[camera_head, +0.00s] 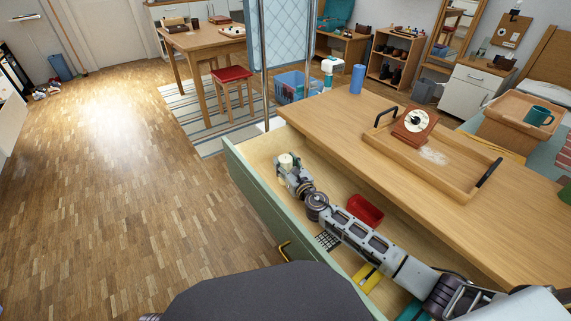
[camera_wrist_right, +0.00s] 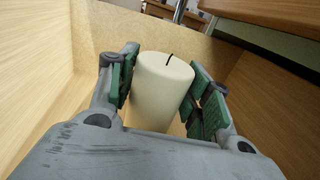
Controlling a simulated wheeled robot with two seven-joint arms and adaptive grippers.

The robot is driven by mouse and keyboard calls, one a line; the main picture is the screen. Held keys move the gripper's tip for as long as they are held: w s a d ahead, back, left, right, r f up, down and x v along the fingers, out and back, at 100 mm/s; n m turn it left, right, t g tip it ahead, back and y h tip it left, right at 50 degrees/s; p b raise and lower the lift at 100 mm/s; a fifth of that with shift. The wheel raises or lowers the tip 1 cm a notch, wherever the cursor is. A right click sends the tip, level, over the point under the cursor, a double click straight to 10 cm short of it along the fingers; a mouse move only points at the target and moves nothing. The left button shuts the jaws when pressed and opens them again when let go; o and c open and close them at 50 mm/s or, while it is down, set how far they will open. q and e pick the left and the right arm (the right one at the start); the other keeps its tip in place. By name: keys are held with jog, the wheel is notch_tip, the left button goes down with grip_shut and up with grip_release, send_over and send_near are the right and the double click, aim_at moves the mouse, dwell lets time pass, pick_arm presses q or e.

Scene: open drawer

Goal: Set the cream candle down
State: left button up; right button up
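The cream candle (camera_head: 286,160) is a short, upright cylinder in the far end of the open drawer (camera_head: 252,190). My right gripper (camera_head: 289,168) reaches into the drawer and has the candle between its fingers. In the right wrist view the candle (camera_wrist_right: 162,88) shows a dark wick on top, and the green finger pads of the right gripper (camera_wrist_right: 163,88) appear to touch it on both sides. The candle's base is hidden by the gripper, so I cannot tell whether it touches the drawer floor. My left gripper is not in view.
The drawer also holds a red bin (camera_head: 365,210), a black grid-like item (camera_head: 327,241) and yellow items (camera_head: 370,279). Drawer walls surround my gripper.

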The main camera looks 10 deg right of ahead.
jog(key=shift+o, duration=1.2)
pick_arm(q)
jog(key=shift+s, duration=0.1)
pick_arm(e)
jog(key=shift+r, duration=0.1)
jog(key=shift+s, duration=0.35)
jog(key=shift+p+v, duration=0.55)
jog(key=shift+v, duration=4.8)
jog(key=shift+s+d, duration=0.1)
jog(key=shift+s, duration=0.15)
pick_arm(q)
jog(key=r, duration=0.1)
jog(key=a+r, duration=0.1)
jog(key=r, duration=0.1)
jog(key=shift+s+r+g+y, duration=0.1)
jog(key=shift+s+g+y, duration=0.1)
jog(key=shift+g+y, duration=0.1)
